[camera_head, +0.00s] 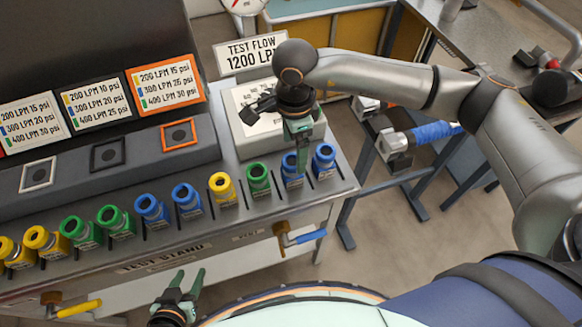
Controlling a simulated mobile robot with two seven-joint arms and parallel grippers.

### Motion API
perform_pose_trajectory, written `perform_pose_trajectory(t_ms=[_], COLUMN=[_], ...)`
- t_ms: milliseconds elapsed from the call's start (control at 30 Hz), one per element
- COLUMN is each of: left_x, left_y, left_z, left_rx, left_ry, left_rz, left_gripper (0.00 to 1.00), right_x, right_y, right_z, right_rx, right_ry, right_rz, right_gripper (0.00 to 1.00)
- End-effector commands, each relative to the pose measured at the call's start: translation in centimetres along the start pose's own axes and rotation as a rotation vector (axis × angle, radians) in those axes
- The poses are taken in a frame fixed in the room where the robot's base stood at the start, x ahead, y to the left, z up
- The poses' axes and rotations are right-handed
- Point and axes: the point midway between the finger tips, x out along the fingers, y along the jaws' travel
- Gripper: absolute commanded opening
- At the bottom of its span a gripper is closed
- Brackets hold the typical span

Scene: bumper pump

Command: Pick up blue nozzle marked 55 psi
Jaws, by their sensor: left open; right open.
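A row of coloured nozzles stands along the front of the test stand. Two blue nozzles are at the right end: one (293,179) partly hidden behind my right gripper, the other (324,156) at the far end. Two more blue nozzles, one (151,208) and its neighbour (187,197), stand mid-row. Their small labels are too small to read, so I cannot tell which is marked 55 psi. My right gripper (302,160) points down, open, right at the second blue nozzle from the right end; contact is unclear. My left gripper (187,279) is open and empty in front of the stand.
Green nozzles (115,221) and yellow nozzles (222,187) fill the other places, close together. Square sockets, one framed orange (179,136), sit behind on a grey block. A white box (252,122) stands behind my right gripper. Blue-handled valve (305,237) projects from the stand's front.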

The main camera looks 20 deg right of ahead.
Motion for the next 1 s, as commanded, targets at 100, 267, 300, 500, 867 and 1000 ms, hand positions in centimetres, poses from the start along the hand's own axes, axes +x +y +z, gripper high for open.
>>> perform_pose_trajectory(t_ms=[100,267,300,500,867,1000], left_x=[-0.2,-0.3,-0.3,-1.0,-1.0,-1.0], left_y=[0.0,0.0,0.0,0.1,0.1,0.1], left_z=[-0.2,-0.3,-0.4,-1.1,-1.1,-1.1], left_rx=[0.0,0.0,0.0,0.0,0.0,0.0], left_ry=[0.0,0.0,0.0,0.0,0.0,0.0], left_rz=[0.0,0.0,0.0,0.0,0.0,0.0], left_gripper=[0.5,0.5,0.5,0.5,0.5,0.5], right_x=[1.8,3.0,3.3,5.9,8.2,8.2], right_y=[0.1,0.1,0.2,1.0,0.8,0.8], right_z=[0.1,0.2,0.2,0.8,0.8,0.8], right_rx=[0.0,-0.001,-0.001,-0.001,-0.001,-0.001], right_ry=[-0.002,-0.003,-0.003,-0.003,-0.004,-0.004], right_rz=[0.003,0.001,0.002,0.005,0.0,0.0], right_gripper=[0.93,0.93,0.93,0.93,0.93,0.85])
